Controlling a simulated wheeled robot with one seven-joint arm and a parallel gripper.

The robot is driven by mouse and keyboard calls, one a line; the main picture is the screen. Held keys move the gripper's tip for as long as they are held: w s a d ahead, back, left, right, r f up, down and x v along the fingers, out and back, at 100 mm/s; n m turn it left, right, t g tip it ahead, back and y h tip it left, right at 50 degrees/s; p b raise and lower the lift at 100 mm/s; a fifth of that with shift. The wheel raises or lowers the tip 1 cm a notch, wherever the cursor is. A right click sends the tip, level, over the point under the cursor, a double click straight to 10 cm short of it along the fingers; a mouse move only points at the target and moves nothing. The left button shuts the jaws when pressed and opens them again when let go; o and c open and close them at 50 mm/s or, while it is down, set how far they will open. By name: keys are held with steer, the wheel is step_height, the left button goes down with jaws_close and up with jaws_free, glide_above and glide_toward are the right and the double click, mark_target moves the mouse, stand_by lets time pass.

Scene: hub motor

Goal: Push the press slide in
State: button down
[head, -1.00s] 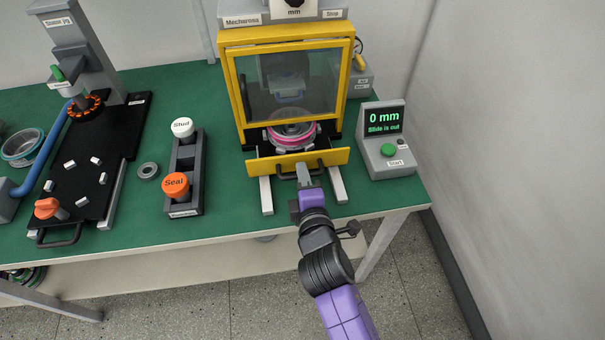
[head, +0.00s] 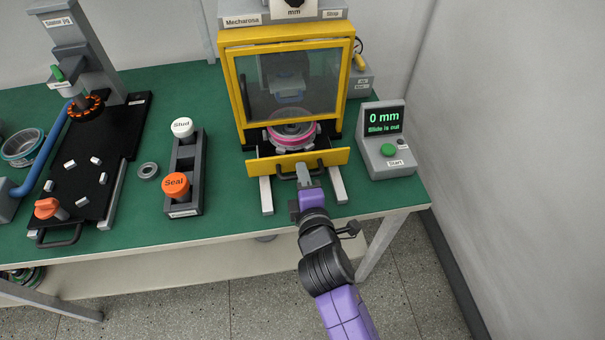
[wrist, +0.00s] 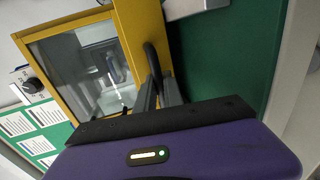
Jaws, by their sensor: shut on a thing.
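The press slide has a yellow front plate (head: 262,165) with a black handle, and it stands out of the yellow-framed press (head: 290,85) on two light rails. A round part with a pink ring (head: 291,134) sits on the slide behind the plate. My gripper (head: 303,176) is at the front of the slide, shut on the slide handle. In the wrist view, the fingers of my gripper (wrist: 160,92) close around the black handle (wrist: 152,62). The display (head: 382,122) reads "0 mm" and "Slide is out".
The control box with a green button (head: 388,150) stands right of the press. A rack with a white Stud knob (head: 182,128) and an orange Seal knob (head: 176,186) stands left. A black jig plate (head: 85,185) lies farther left. A grey wall (head: 510,130) bounds the right.

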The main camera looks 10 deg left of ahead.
mark_target(299, 158)
steer(key=x, duration=0.4)
steer(key=r+b+x, duration=0.1)
steer(key=x, duration=0.2)
steer(key=r+b+x, duration=0.1)
steer(key=x, duration=0.3)
steer(key=shift+w+a, duration=0.25)
steer(key=shift+w, duration=0.2)
steer(key=shift+w+r, duration=0.1)
steer(key=c, duration=1.5)
jaws_free()
steer(key=shift+r, duration=0.1)
steer(key=shift+p+v, duration=0.3)
steer(key=shift+v, duration=3.55)
